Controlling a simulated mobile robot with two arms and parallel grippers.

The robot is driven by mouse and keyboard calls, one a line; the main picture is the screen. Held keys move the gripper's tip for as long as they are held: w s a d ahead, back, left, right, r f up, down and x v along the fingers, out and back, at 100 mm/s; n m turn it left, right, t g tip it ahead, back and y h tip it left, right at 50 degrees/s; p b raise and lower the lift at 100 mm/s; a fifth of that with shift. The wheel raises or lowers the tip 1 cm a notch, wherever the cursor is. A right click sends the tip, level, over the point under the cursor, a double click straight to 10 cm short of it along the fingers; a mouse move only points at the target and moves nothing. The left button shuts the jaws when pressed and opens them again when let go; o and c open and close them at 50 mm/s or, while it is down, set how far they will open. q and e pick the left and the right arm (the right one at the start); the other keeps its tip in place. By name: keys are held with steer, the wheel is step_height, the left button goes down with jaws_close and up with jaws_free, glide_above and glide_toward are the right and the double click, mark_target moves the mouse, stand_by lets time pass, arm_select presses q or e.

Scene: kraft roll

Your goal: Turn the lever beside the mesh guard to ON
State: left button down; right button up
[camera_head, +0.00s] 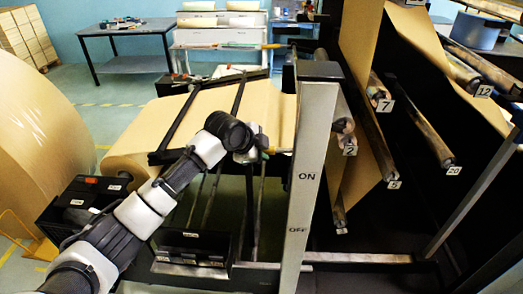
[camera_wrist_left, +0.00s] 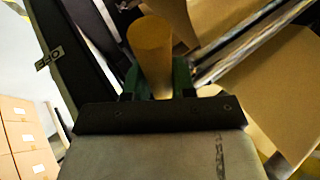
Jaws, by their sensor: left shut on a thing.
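My left gripper (camera_head: 264,151) reaches in from the lower left and is at the left side of a grey upright post (camera_head: 308,150) marked ON above OFF. In the left wrist view, its green fingers (camera_wrist_left: 157,82) are closed around a yellowish round handle (camera_wrist_left: 150,45), which I take for the lever. In the head view my gripper and the post hide most of the lever, so I cannot tell its exact angle. The gripper is at about the height of the ON mark or a little above it. I cannot make out the mesh guard. My right gripper is not in view.
A wide kraft paper web (camera_head: 205,112) runs behind my left arm. A large kraft roll (camera_head: 40,130) stands at the left. Numbered rollers (camera_head: 375,135) fill the right side. A dark table (camera_head: 125,30) stands at the back, with clear floor in front.

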arm_select(q)
steer(key=shift+r+y+p, duration=0.4)
steer(key=shift+r+p, duration=0.2)
steer(key=shift+r, duration=0.15)
steer(key=shift+w, duration=0.1)
steer(key=c, duration=0.9)
jaws_free()
steer(key=shift+d, duration=0.1)
steer(key=shift+f, duration=0.1)
